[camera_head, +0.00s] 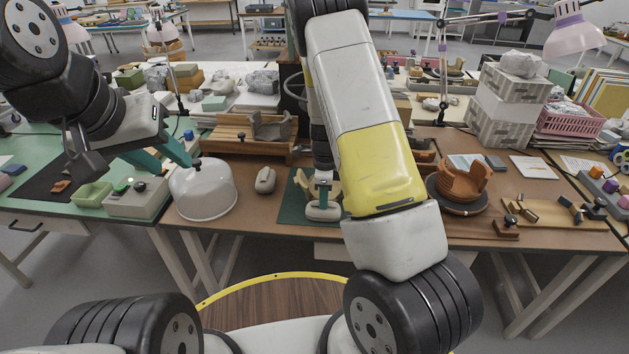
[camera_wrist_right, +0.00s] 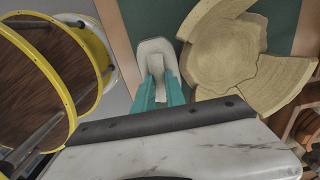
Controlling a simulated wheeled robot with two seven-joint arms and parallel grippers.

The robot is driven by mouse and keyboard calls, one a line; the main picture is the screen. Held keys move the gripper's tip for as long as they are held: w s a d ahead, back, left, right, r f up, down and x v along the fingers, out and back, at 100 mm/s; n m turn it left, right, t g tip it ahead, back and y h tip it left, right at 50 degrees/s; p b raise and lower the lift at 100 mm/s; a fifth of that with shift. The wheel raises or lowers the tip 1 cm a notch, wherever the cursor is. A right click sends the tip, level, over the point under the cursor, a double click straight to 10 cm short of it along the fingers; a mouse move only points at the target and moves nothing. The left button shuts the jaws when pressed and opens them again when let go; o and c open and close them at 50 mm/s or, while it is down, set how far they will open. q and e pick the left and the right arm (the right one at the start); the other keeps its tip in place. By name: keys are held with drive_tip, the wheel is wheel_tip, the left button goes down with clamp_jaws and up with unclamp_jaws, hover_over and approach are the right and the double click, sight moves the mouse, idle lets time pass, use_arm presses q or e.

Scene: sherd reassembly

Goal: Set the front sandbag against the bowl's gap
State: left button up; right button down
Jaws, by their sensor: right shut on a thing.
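My right gripper (camera_wrist_right: 160,82) is shut on a pale grey sandbag (camera_wrist_right: 156,48), gripped across its middle. In the head view this sandbag (camera_head: 323,213) is at the front of the green mat (camera_head: 290,212), below the right gripper (camera_head: 323,192). The tan bowl (camera_wrist_right: 226,55) sits right beside it in the wrist view, with wall sherds around a round floor. Whether bag and bowl touch is unclear. My arm hides most of the bowl in the head view. A second pale sandbag (camera_head: 265,180) lies left of the mat.
A wooden rack (camera_head: 235,145) with a grey piece is behind. A terracotta pot (camera_head: 462,180) stands on a dark turntable at the right. A small control box (camera_head: 138,198) is at the left. Bare brown tabletop lies around the second sandbag.

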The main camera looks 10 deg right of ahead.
drive_tip(key=c, duration=1.3)
unclamp_jaws()
wheel_tip(320, 180, up, 8)
drive_tip(key=shift+f, duration=0.2)
drive_tip(key=s+a+r+n+t+y, duration=0.1)
drive_tip(key=s+r+n, duration=0.4)
drive_tip(key=r, duration=0.4)
drive_tip(key=s+a+r+n+t+y, duration=0.15)
drive_tip(key=s+r+n, duration=0.3)
drive_tip(key=r, duration=0.45)
drive_tip(key=s+r+n+t, duration=0.3)
drive_tip(key=s+r+n, duration=0.6)
drive_tip(key=s+n, duration=0.3)
drive_tip(key=s, duration=0.2)
drive_tip(key=shift+s+d+r+t, duration=0.15)
drive_tip(key=shift+s+r+t, duration=0.05)
drive_tip(key=shift+s+t, duration=0.15)
